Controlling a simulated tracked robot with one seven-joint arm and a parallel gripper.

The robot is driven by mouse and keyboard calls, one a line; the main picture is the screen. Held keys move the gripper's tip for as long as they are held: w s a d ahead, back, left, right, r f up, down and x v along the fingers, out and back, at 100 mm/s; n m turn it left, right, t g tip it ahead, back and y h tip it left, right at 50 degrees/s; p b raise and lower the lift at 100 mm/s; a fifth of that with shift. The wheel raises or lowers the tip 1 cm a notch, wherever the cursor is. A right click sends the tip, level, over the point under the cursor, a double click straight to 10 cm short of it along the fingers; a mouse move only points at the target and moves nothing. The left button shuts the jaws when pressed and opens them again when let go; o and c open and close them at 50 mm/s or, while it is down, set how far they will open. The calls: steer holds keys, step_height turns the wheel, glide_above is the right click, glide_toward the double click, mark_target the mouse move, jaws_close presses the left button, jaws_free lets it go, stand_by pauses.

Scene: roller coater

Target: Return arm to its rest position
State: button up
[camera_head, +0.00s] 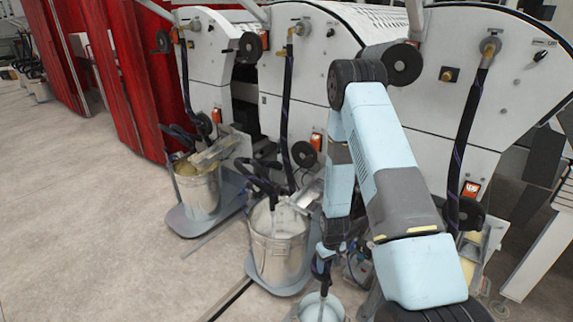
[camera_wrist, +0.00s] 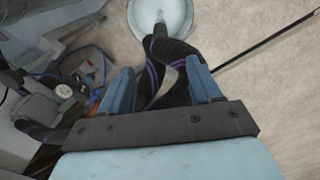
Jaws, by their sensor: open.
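My arm, light blue and dark grey, reaches down in front of the white machine (camera_head: 300,75) in the head view. My gripper (camera_head: 322,264) is low, above a pale bucket (camera_head: 306,312) at the bottom edge. In the wrist view my gripper (camera_wrist: 161,80) has its two blue fingers spread apart. A black hose (camera_wrist: 168,52) with purple stripes shows between and beyond the fingers. I cannot tell whether the hose touches a finger.
A metal bucket (camera_head: 280,258) with hoses stands left of my gripper, and another bucket (camera_head: 198,193) stands farther left. Hoses (camera_head: 287,95) hang from the machine. Red curtains (camera_head: 115,70) are at the left. The floor (camera_head: 95,220) at the left is clear.

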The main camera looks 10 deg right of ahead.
step_height(320, 180, up, 35)
steer(key=w+m+t, duration=0.1)
steer(key=m+t, duration=0.1)
steer(key=t, duration=0.1)
steer(key=s+r+t, duration=0.1)
steer(key=s+r, duration=0.9)
steer(key=r, duration=0.5)
steer(key=s+r, duration=0.4)
steer(key=s, duration=0.3)
steer(key=s+r+m+t, duration=0.1)
steer(key=s+r, duration=0.3)
steer(key=s, duration=0.3)
steer(key=shift+s+a+t, duration=0.15)
steer(key=shift+t, duration=0.15)
steer(key=shift+c, duration=0.4)
